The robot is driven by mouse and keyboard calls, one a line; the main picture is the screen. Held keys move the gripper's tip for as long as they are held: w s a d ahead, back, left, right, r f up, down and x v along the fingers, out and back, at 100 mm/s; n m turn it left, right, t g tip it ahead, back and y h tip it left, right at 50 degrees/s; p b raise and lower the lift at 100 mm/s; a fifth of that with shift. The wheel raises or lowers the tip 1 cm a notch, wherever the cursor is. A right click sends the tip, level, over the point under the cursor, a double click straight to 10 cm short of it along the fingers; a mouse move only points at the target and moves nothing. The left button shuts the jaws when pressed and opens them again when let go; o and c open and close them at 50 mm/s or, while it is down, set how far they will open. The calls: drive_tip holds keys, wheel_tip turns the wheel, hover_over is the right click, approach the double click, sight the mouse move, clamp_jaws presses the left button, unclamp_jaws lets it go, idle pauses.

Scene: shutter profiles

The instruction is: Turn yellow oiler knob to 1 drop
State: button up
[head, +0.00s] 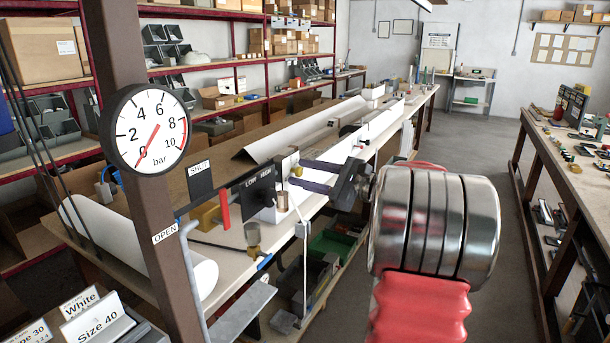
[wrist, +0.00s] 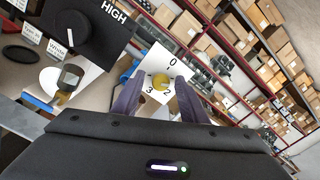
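The yellow oiler knob (wrist: 161,80) sits on a white square plate (wrist: 150,62) in the wrist view. The digits 0, 2 and 3 show around it; no 1 is visible, and my right finger covers part of that side. I cannot make out where the knob points. My gripper (wrist: 159,82) is open, its two dark purple fingers on either side of the knob, and no clear contact shows. In the head view my gripper (head: 297,172) reaches left to the plate, and the knob (head: 298,170) is a small yellow spot between the fingers.
A black LOW/HIGH dial box (head: 262,190) stands just left of the plate. A red lever (head: 225,210) and a brass-bottomed cup (head: 252,236) are close by. A pressure gauge (head: 151,130) hangs on a brown post. A long white profile (head: 310,130) lies along the bench behind.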

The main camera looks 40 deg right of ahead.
drive_tip(key=v, duration=1.3)
drive_tip(key=shift+s, duration=0.4)
